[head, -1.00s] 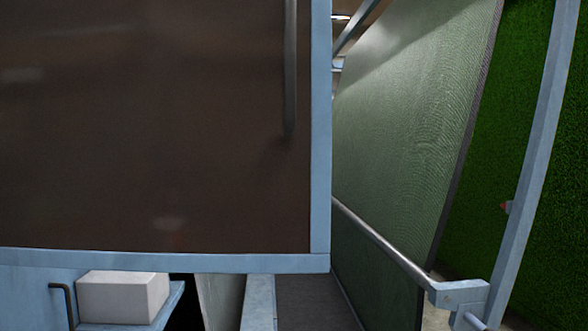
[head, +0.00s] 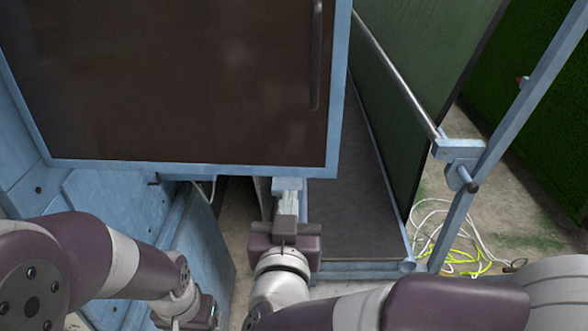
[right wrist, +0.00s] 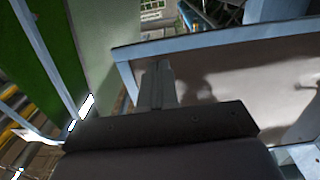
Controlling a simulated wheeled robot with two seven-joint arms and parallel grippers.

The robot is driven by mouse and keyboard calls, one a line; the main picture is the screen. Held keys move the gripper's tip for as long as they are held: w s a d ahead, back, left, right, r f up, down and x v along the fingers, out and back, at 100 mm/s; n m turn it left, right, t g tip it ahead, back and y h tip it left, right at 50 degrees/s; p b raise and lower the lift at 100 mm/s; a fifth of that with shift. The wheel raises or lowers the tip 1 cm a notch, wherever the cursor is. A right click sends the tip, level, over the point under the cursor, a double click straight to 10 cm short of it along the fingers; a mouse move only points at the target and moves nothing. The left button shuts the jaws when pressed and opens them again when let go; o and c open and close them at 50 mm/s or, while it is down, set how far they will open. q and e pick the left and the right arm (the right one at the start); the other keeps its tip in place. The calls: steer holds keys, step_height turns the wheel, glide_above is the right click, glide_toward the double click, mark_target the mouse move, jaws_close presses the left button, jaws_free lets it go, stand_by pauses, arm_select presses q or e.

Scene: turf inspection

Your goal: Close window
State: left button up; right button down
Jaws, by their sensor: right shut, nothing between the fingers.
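The window (head: 180,80) is a dark brown pane in a light blue frame, filling the upper left of the head view. A dark vertical handle (head: 316,60) is near its right edge. My right gripper (head: 288,188) is shut and empty, close to the window's lower frame edge near the right corner; contact cannot be told. In the right wrist view its closed fingers (right wrist: 157,85) overlap the pane (right wrist: 240,75) near a frame corner. My left gripper (head: 195,318) is at the bottom left, cut off by the picture edge, well below the window; its fingers are hidden.
Right of the window is a dark belt (head: 345,200) beside a tall green sloped panel (head: 415,60). A metal rail ends at a blue bracket (head: 460,150) on a slanted blue post (head: 500,130). White and yellow cables (head: 455,245) lie on the floor. Blue machine walls (head: 110,205) stand left.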

mark_target(293, 170)
steer(key=w+p, duration=0.2)
steer(key=w, duration=0.3)
steer(key=shift+w+d+r, duration=0.1)
steer(key=shift+w, duration=0.5)
steer(key=shift+s, duration=0.15)
